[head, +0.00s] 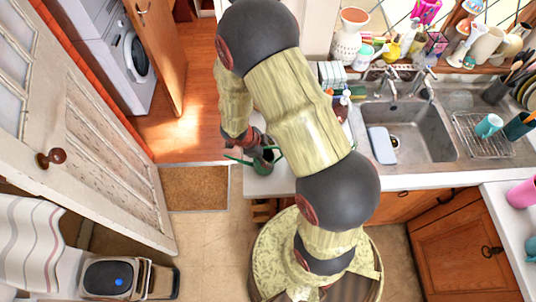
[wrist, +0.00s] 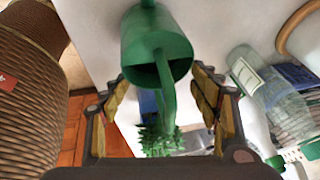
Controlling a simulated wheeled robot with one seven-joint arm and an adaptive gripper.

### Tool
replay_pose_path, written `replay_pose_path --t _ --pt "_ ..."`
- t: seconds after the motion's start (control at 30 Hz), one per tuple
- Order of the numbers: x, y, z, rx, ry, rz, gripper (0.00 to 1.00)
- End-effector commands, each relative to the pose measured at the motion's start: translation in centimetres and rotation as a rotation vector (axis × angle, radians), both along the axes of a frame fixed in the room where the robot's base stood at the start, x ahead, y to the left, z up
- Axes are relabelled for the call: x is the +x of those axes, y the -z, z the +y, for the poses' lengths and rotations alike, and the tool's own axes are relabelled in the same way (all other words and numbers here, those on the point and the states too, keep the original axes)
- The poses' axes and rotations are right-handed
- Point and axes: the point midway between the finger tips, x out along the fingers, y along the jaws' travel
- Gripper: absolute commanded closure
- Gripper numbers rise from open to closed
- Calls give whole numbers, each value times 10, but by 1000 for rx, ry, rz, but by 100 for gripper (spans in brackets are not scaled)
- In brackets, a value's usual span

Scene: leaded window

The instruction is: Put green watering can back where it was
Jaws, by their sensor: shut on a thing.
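The green watering can (wrist: 157,45) is between the fingers of my gripper (wrist: 165,100) in the wrist view, with its open top and its long thin part towards the camera. My gripper is shut on it. In the head view the can (head: 263,166) shows only in part at the left end of the white counter, below my gripper (head: 257,146). My arm hides much of the counter behind it. I cannot tell whether the can touches the counter.
A clear glass bottle (wrist: 262,88) stands close at the right in the wrist view. The sink (head: 415,130) lies right of my arm. Pots and bottles, including a white vase (head: 347,45), crowd the sill. A doormat (head: 195,188) lies on the floor at the left.

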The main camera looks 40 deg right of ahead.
Motion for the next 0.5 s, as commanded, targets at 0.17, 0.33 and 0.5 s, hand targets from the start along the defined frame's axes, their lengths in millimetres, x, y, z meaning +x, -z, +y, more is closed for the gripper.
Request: replay_pose_path --t 0.17,0.33,0.5 --pt "1 -1 0 -1 0 -3 69" --pt "1 1 0 -1 0 -2 69" --pt "1 2 0 -1 1 -1 29"
